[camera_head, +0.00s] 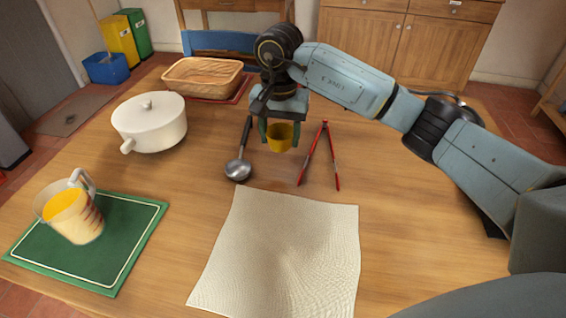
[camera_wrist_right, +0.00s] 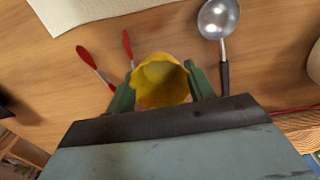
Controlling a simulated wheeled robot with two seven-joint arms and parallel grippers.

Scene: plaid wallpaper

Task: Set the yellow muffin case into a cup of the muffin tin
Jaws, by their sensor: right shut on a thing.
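My right gripper (camera_head: 280,134) is shut on the yellow muffin case (camera_head: 279,137) and holds it above the far middle of the table, between a ladle and red tongs. In the right wrist view the yellow muffin case (camera_wrist_right: 161,81) sits between the two green fingers (camera_wrist_right: 160,88), its open mouth visible. I see no muffin tin in either view. My left gripper is not in view.
A measuring jug (camera_head: 75,222) stands on a green mat (camera_head: 115,262). A cream cloth (camera_head: 275,255) lies in front; the table's right side is bare.

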